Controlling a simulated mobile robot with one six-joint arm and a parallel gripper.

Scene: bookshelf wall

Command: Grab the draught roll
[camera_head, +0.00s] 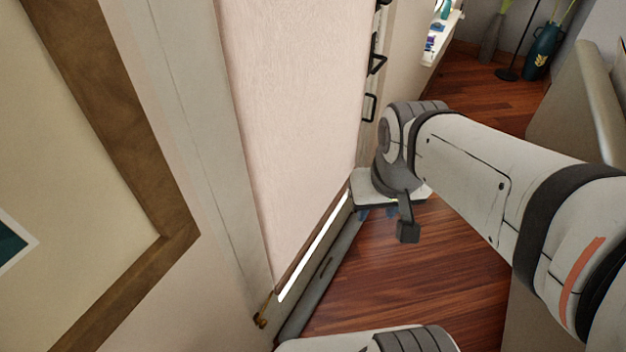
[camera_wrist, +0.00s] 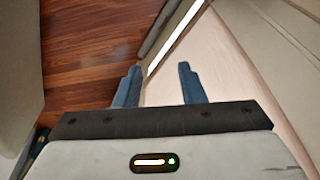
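The draught roll (camera_head: 313,287) is a long grey strip lying on the floor along the foot of a pale door. Its far end passes behind my gripper. Part of it shows at the top of the wrist view (camera_wrist: 161,24), beside the bright gap under the door. My gripper (camera_head: 378,212), with blue fingers, hangs near the roll's far end in the head view. In the wrist view my gripper (camera_wrist: 160,67) has its two fingers wide apart with nothing held between them. The roll lies beyond the fingertips; the exact distance is hard to tell.
The pale door (camera_head: 290,110) stands close on the left, with black handles (camera_head: 371,107) at its far edge. A wood-framed picture (camera_head: 120,130) hangs at far left. Wooden floor (camera_head: 415,285) is clear right of the roll. A grey panel (camera_head: 575,120) stands at right.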

